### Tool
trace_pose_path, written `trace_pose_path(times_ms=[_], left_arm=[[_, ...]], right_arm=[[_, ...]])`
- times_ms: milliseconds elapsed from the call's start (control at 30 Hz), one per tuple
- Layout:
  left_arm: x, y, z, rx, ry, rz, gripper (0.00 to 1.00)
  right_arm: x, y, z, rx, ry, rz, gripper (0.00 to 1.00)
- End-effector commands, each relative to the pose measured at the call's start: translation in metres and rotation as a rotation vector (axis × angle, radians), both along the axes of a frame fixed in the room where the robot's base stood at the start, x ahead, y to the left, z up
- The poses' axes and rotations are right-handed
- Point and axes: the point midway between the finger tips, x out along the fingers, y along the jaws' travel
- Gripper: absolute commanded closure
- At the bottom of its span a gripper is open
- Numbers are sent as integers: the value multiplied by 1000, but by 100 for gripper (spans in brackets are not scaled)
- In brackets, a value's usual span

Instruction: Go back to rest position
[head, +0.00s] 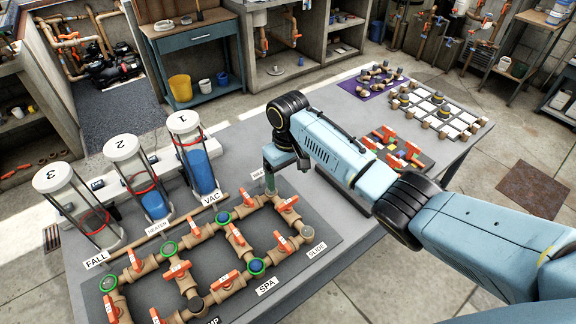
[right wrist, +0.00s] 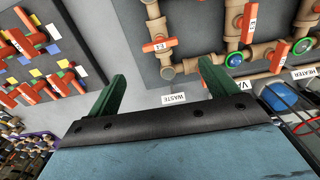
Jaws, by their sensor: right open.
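My right gripper (head: 270,177) hangs over the far right corner of the pipe board, near its waste label. In the right wrist view the right gripper (right wrist: 160,88) shows two green fingers spread apart with nothing between them. Below it the pipe board (right wrist: 190,70) carries tan pipes and orange valve handles. The right arm reaches in from the lower right of the head view. My left gripper is in neither view.
Three numbered clear cylinders (head: 122,150) stand along the board's far left side. A tray of orange valves (head: 395,150), a purple mat (head: 356,90) and a white grid of fittings (head: 440,112) lie to the right. A blue workbench (head: 200,45) stands behind.

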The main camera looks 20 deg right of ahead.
Motion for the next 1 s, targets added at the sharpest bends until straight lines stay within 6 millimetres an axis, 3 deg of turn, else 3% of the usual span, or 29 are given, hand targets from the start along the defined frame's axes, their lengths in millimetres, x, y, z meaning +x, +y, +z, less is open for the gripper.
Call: trace_pose_path(times_ms=[200, 733, 867, 1000], left_arm=[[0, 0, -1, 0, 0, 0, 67], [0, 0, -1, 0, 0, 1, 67], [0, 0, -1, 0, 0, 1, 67], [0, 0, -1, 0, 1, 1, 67]], right_arm=[[0, 0, 19, 0, -1, -1, 15], [0, 0, 20, 1, 0, 0, 15], [-12, 6, 8, 16, -3, 13, 15], [-47, 18, -21, 59, -25, 38, 15]])
